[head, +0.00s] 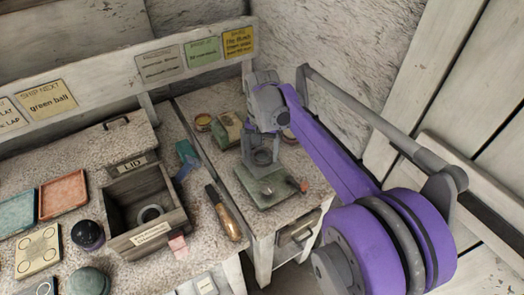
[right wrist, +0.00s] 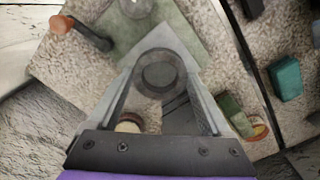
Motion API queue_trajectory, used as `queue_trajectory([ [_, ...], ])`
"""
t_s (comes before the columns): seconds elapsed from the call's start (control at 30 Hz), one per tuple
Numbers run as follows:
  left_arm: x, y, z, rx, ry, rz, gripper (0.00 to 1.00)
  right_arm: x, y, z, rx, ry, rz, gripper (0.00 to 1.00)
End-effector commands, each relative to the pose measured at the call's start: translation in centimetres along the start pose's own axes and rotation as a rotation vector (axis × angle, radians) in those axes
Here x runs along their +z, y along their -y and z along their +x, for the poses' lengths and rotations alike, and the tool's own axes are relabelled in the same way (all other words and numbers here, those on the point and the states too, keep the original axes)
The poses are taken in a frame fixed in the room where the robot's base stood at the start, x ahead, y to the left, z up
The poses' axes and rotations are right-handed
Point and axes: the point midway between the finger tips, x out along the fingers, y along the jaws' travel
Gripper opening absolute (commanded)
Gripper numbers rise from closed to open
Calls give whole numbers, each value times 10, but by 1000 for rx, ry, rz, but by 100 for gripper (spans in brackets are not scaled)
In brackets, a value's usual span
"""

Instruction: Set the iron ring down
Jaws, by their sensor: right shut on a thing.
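My right gripper (head: 262,158) points down over the small side bench and is shut on a dark grey iron ring (right wrist: 160,73). The ring sits between the two fingertips in the right wrist view. In the head view the ring (head: 262,157) shows between the fingers, over the back part of a green square plate (head: 270,196). I cannot tell whether it touches the plate. A similar grey ring (head: 151,213) lies in the open wooden box (head: 173,221) on the left bench. My left gripper is not in view.
A lever with a red knob (head: 304,186) stands at the plate's right; its knob also shows in the right wrist view (right wrist: 62,24). A green block (head: 228,129) and small round dishes (head: 203,122) lie behind. A wooden-handled tool (head: 226,216) and teal block (head: 187,153) lie left.

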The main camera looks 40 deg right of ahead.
Motion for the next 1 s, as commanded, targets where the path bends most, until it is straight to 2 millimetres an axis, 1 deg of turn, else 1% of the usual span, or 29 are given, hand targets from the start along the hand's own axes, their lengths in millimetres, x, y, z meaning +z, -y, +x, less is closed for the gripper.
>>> queue_trajectory([
  [0.83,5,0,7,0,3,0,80,0,0,14,0,0,0,8],
  [0.87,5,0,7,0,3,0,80,0,0,14,0,0,0,87],
  [0.93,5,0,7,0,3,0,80,0,0,14,0,0,0,99],
  [1.0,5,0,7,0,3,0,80,0,0,14,0,0,0,100],
])
